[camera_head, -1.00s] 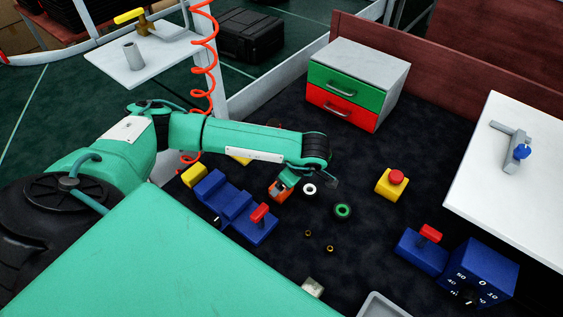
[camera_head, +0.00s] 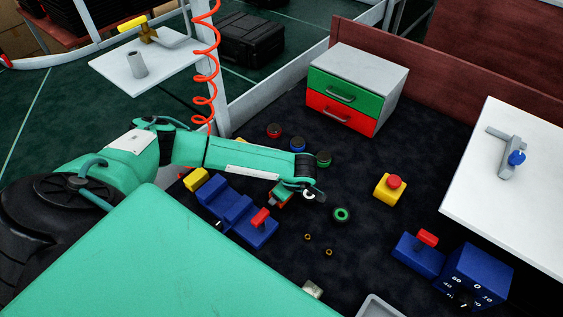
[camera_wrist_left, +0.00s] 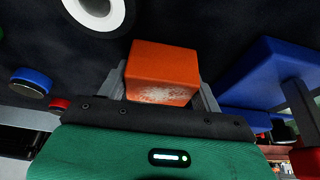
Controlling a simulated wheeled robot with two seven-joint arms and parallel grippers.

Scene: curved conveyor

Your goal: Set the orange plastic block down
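The orange plastic block (camera_wrist_left: 162,72) sits between the two grey fingers of my left gripper (camera_wrist_left: 160,90) in the left wrist view. The fingers touch its sides, and its near face has a pale worn patch. In the head view my left gripper (camera_head: 281,199) is low over the dark mat, beside the blue stepped block and next to the white ring. The block is mostly hidden there by the wrist. Whether it touches the mat cannot be told. My right gripper is in neither view.
A blue stepped block with a red handle (camera_head: 260,217) stands close left of the gripper. A white ring (camera_head: 309,194) and green ring (camera_head: 342,214) lie to its right. Red (camera_head: 274,130), blue (camera_head: 298,144) and green (camera_head: 323,159) round pieces lie behind. Dark mat (camera_head: 360,240) is free at right.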

